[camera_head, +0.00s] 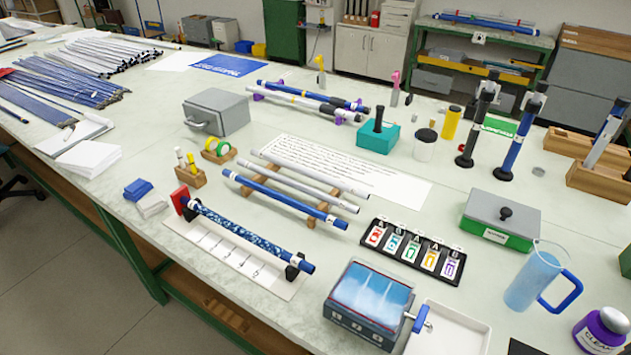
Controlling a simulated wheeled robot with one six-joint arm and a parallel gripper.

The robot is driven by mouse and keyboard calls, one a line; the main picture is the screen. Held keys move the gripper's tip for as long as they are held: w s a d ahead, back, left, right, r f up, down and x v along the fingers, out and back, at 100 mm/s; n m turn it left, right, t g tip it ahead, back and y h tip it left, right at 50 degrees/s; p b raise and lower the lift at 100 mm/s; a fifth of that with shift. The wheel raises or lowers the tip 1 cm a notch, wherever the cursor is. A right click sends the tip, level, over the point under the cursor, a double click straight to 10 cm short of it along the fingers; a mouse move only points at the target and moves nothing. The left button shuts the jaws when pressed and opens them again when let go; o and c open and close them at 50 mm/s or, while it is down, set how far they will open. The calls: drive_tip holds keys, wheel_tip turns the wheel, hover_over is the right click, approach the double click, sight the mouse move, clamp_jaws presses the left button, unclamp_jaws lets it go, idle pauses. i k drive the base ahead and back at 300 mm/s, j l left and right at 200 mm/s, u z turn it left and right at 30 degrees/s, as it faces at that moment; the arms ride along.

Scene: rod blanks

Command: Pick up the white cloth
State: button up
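A small folded white cloth (152,206) lies on the table near its front-left edge. A folded blue cloth (138,188) is right behind it, close to it. A red end stop (180,198) with a blue patterned rod (240,232) stands to the right of the white cloth. My gripper is not in view.
A stack of white paper (88,159) lies to the left on the pale worktable (165,118). A wooden block with markers (190,177) and a grey box (216,112) stand behind the cloths.

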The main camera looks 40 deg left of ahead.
sight(150, 206)
drive_tip(key=u, duration=2.7)
drive_tip(key=z, duration=0.4)
